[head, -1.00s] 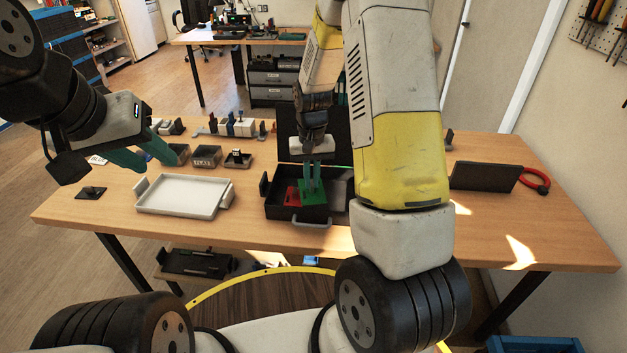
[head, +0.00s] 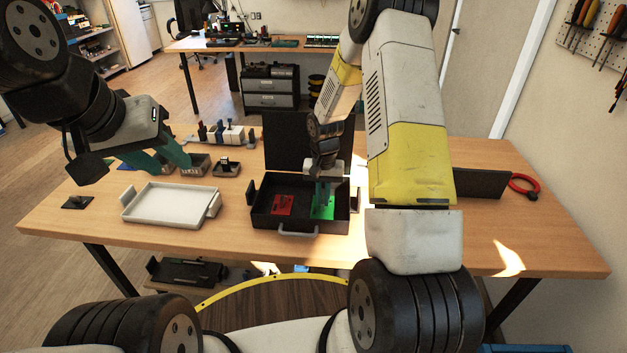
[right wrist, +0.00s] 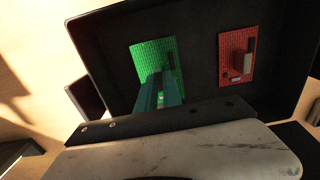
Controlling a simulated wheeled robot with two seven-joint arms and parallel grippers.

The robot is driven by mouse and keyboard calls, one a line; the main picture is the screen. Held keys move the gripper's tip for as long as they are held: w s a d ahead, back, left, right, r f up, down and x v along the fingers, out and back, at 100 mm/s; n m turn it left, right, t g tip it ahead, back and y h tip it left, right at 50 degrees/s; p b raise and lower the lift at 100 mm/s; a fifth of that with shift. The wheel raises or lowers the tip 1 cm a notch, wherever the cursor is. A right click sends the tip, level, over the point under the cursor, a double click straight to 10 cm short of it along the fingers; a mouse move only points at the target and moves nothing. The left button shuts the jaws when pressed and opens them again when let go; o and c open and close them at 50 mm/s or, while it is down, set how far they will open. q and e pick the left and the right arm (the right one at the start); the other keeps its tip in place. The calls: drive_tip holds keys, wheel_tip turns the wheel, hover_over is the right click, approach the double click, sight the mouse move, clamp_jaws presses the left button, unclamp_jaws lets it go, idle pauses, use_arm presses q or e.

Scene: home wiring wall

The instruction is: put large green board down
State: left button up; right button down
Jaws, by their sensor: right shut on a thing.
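The large green board (head: 325,211) is inside the open black case, at its right side, to the right of the red board (head: 284,205). My right gripper (head: 324,194) is shut on the green board from above. In the right wrist view my teal fingertips (right wrist: 160,88) meet the green board (right wrist: 152,55), which looks about flat along the case floor. I cannot tell whether it touches the floor. My left gripper (head: 160,164) is empty, its teal fingers apart, above the left of the table.
The black case (head: 263,222) has its lid (head: 285,142) raised behind and a front handle. A white tray (head: 168,204) lies to its left. Small bins (head: 226,170) stand behind the tray. A red cable ring (head: 524,184) lies at the right. The table's front right is clear.

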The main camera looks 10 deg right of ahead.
drive_tip(key=c, duration=1.5)
unclamp_jaws()
drive_tip(key=s+r+t, duration=0.1)
drive_tip(key=s+r, duration=0.1)
drive_tip(key=r, duration=0.9)
drive_tip(key=s+r+t, duration=0.1)
drive_tip(key=s+r, duration=0.1)
drive_tip(key=r, duration=0.9)
drive_tip(key=s+a+r+n+t+y, duration=0.1)
drive_tip(key=s+r+n+t, duration=0.1)
drive_tip(key=s+r, duration=0.4)
drive_tip(key=s+a+r+n+t+y, duration=0.1)
drive_tip(key=s+r, duration=0.5)
drive_tip(key=s, duration=0.8)
drive_tip(key=shift+s+n+t, duration=0.15)
drive_tip(key=shift+n+t, duration=0.25)
drive_tip(key=shift+t, duration=0.2)
drive_tip(key=shift+a+r, duration=0.1)
